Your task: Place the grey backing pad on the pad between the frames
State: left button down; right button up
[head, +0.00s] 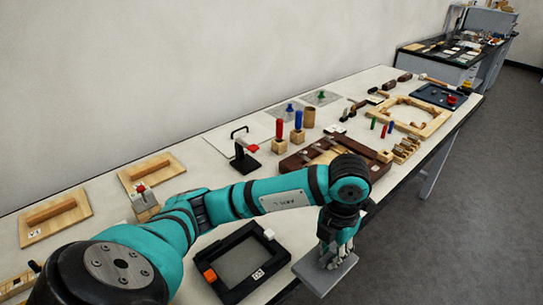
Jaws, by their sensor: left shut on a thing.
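The flat grey backing pad (318,279) is at the table's near edge, in front of the wall-side rows of objects. My left gripper (335,257) points down and is shut on the pad from above; its fingers partly cover the pad's far part. I cannot tell whether the pad touches the table. To its left lies a black frame (281,262) with a grey inner area, an orange block and a white block on its rim. An octagonal wooden frame (442,119) lies far to the right. I cannot tell which pad is the one between the frames. My right gripper is not in view.
A dark brown case (292,163) lies behind my left arm. A black stand (243,160), red and blue handled tools, and small wooden blocks (404,149) crowd the table. The table's front edge drops to the grey floor.

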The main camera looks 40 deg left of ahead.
pick_arm(q)
jog(key=w+a+p, duration=0.1)
jog(key=w+a, duration=0.2)
jog(key=a, duration=0.1)
jog(key=w+a+f+p, duration=0.1)
jog(key=w+a, duration=0.3)
jog(key=w+a+p, duration=0.2)
jog(key=w+a, duration=0.1)
jog(key=shift+w+a+f, duration=0.15)
jog(key=shift+a, duration=0.25)
jog(key=shift+a+f, duration=0.1)
jog(key=shift+f, duration=0.25)
notch_tip(320, 180, down, 2)
jog(key=shift+f+p, duration=0.2)
jog(key=shift+p, duration=0.55)
jog(key=shift+f, duration=0.25)
jog(key=shift+f, duration=0.1)
jog(key=shift+f, duration=0.15)
jog(key=c, duration=1.3)
grip_release()
jog(key=shift+o, duration=0.2)
